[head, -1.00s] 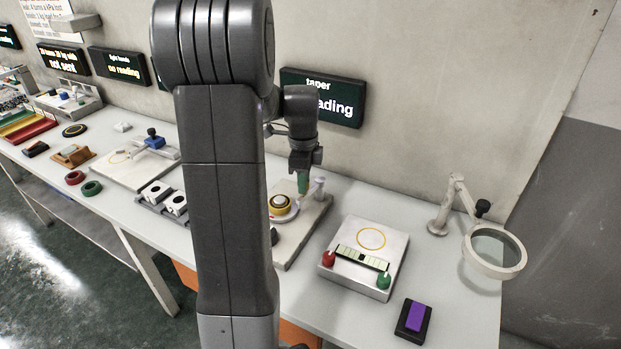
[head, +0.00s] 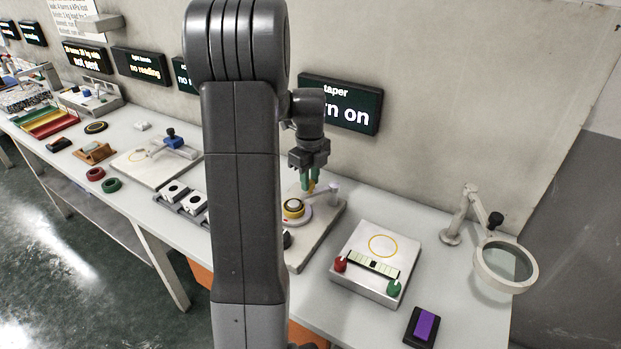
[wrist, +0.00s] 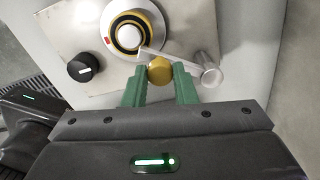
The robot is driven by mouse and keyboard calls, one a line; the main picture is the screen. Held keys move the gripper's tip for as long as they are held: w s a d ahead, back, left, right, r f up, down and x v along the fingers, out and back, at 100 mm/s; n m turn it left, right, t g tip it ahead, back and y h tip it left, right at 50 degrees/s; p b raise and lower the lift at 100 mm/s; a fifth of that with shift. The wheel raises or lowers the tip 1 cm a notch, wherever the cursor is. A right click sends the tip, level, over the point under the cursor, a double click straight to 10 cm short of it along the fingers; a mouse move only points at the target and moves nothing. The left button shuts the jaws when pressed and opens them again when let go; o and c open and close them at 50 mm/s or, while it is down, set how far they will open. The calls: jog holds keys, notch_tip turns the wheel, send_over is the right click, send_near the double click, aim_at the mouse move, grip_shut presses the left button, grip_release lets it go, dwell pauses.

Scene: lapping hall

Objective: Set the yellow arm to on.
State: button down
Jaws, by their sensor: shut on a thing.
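The yellow arm shows as a yellow knob-like end (wrist: 160,70) in the wrist view, by a pale bar (wrist: 182,61) that runs to a pale round post (wrist: 210,75). The green fingers of my gripper (wrist: 159,82) stand on both sides of the yellow end, shut on it. In the head view my gripper (head: 308,183) reaches down over the taper station, with a bit of the yellow arm (head: 311,187) below its fingers. The station's plate (wrist: 80,35) carries a round black-and-yellow stack with a white top (wrist: 130,36). Any on/off marking is not readable.
A black knob with a white line (wrist: 83,68) sits left of the stack. The taper display (head: 354,113) is partly hidden and ends in "rn on". A white block with red and green knobs (head: 372,252), a magnifier (head: 505,265) and a purple-topped pad (head: 424,326) stand to the right.

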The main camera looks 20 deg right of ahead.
jog(key=c, duration=1.2)
grip_release()
jog(key=shift+o, duration=0.2)
notch_tip(320, 180, up, 14)
notch_tip(320, 180, down, 14)
jog(key=shift+f, duration=0.1)
